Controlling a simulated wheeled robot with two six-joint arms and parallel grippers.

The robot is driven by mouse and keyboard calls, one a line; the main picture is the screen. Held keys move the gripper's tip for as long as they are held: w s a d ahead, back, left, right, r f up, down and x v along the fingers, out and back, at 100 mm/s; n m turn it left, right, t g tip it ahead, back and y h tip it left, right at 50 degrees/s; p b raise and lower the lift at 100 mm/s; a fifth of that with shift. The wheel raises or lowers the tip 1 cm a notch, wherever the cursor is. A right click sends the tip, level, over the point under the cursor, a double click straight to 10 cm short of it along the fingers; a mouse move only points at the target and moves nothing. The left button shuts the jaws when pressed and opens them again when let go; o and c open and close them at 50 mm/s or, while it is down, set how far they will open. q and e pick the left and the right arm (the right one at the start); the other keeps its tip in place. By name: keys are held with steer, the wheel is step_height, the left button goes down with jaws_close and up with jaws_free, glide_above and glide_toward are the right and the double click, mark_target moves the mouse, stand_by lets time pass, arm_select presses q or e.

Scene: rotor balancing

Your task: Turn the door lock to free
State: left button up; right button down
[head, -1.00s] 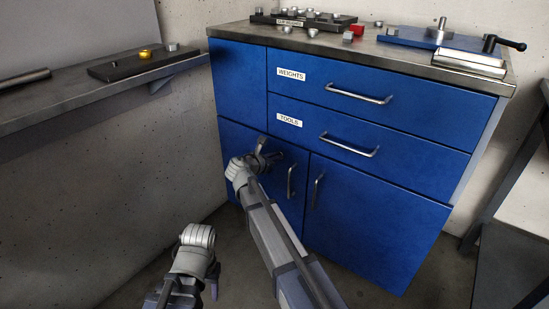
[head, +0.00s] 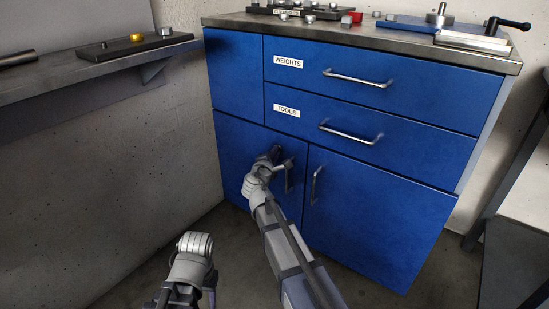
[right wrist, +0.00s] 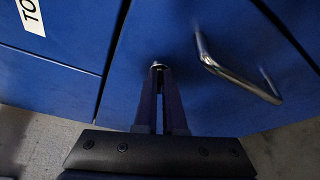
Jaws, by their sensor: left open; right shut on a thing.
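The door lock (right wrist: 157,66) is a small metal knob on the blue lower left door (head: 235,157) of the cabinet. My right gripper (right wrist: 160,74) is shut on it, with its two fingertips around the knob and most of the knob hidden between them. In the head view my right gripper (head: 277,153) is at the upper part of that door, left of the door's handle (head: 288,176), and its wrist partly covers the door. My left gripper (head: 192,295) is low at the front, away from the cabinet, open and cut by the bottom edge.
The lower right door has its own handle (head: 316,186). Drawers labelled WEIGHTS (head: 289,62) and TOOLS (head: 287,110) are above. A wall shelf (head: 90,75) with a dark block is at the left. The floor between shelf and cabinet is clear.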

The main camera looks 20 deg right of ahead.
steer(key=shift+s+d+f+m+t+b, duration=0.15)
steer(key=shift+m+t+b, duration=0.15)
steer(key=shift+m+b, duration=0.3)
steer(key=shift+w+a+f+m+t+b, duration=0.15)
steer(key=shift+m+t+b, duration=0.25)
steer(key=shift+m, duration=0.3)
steer(key=shift+s+d, duration=0.1)
steer(key=c, duration=1)
jaws_free()
steer(key=v, duration=0.7)
steer(key=shift+s+a, duration=0.25)
steer(key=shift+s, duration=0.05)
